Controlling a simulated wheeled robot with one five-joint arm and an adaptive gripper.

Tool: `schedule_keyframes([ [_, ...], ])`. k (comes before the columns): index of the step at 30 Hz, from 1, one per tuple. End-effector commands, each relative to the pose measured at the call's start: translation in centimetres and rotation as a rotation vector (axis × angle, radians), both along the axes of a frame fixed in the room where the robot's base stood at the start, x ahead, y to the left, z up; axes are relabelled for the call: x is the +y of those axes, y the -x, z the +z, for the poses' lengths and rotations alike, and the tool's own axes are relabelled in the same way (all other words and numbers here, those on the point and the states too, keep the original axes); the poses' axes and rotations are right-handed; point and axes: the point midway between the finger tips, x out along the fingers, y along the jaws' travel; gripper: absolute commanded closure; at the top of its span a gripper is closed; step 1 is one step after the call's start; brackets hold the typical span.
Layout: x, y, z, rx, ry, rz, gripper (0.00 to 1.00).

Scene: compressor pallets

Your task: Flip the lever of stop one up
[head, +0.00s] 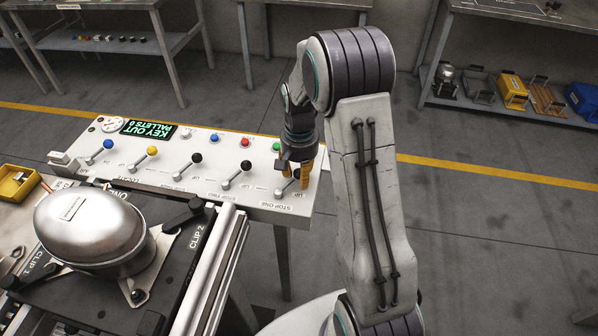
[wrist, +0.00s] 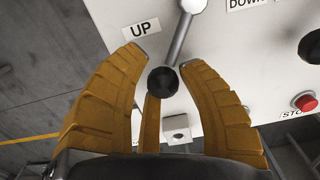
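The stop one lever has a black ball knob (wrist: 163,81) on a metal shaft (wrist: 181,38). In the wrist view the shaft slants down and left from its pivot, and the knob is nearer the UP label (wrist: 140,28) than the DOWN label (wrist: 246,4). My gripper (wrist: 163,58) has its yellow fingers open on both sides of the knob; the right finger looks very close to it, and contact cannot be told. In the head view my gripper (head: 295,178) is over the panel's right end by the STOP ONE label (head: 275,207) and partly hides the lever.
The white panel (head: 220,205) carries other levers with blue (head: 108,144), yellow (head: 152,151) and black (head: 196,158) knobs, plus buttons and a lit display (head: 149,129). A silver compressor (head: 90,228) on a clipped pallet stands in front at left. The floor right of the panel is clear.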

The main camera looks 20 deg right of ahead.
Motion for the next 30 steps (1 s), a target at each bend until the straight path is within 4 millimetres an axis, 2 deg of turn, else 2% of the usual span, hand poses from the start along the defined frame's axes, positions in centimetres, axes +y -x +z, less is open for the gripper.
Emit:
schedule_keyframes([
  [1, 0.0, -0.1, 0.0, -0.002, 0.0, 0.0, 0.6],
  [6, 0.0, -0.1, 0.1, -0.005, 0.001, 0.001, 0.47],
  [13, 0.0, -0.2, 0.2, -0.007, 0.002, 0.001, 0.47],
  [17, 0.0, -0.3, 0.9, -0.01, 0.001, 0.001, 0.47],
  [20, 0.0, -0.3, 2.1, -0.011, 0.002, 0.001, 0.47],
  [30, 0.0, -0.3, 7.9, -0.01, 0.001, 0.001, 0.47],
])
